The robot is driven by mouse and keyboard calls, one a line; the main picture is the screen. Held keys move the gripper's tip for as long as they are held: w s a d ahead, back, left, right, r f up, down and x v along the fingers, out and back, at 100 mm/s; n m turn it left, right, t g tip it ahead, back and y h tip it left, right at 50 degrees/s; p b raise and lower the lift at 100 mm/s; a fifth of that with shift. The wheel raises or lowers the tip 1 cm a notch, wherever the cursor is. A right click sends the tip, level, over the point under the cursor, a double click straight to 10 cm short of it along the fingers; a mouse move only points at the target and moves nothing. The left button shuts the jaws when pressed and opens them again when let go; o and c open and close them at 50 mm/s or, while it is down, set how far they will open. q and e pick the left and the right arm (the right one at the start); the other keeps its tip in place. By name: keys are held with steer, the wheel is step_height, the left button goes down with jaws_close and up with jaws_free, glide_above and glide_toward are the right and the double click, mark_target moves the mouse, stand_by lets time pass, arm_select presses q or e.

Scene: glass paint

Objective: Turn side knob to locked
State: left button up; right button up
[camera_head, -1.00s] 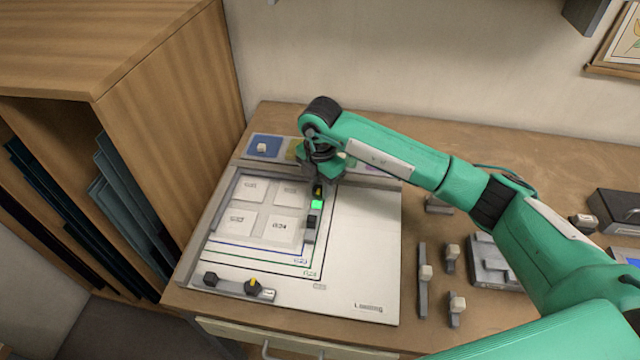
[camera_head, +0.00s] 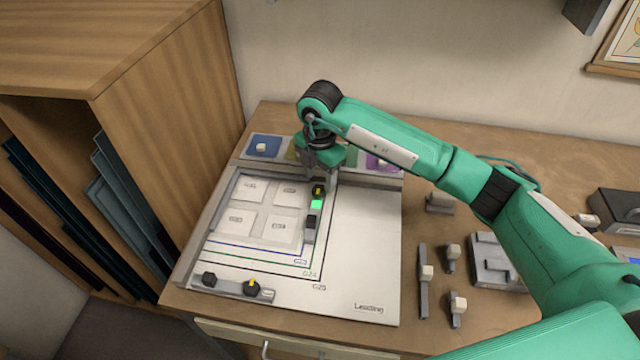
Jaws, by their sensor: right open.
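A grey side bar (camera_head: 310,230) stands along the right side of the small panes on the white board. It carries a black knob with a yellow mark (camera_head: 318,188) at its far end, a lit green block (camera_head: 316,204) and a dark knob (camera_head: 311,221) nearer me. My right gripper (camera_head: 322,178) points down from above, at the far end of this bar, just above or behind the yellow-marked knob. Its fingertips are partly hidden, and I cannot tell whether they touch the knob. A front bar (camera_head: 230,289) has two more dark knobs, one with a yellow mark. My left gripper is not in view.
The white board (camera_head: 360,270) has several square panes and printed outlines. Colored pads with white knobs (camera_head: 262,147) line its back edge. Several grey tools (camera_head: 424,275) and a block (camera_head: 495,262) lie to the right. A wooden cabinet (camera_head: 170,130) stands close on the left.

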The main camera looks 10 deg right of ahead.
mark_target(320, 188)
step_height(320, 188, up, 11)
steer(key=b, duration=0.2)
steer(key=shift+f, duration=0.15)
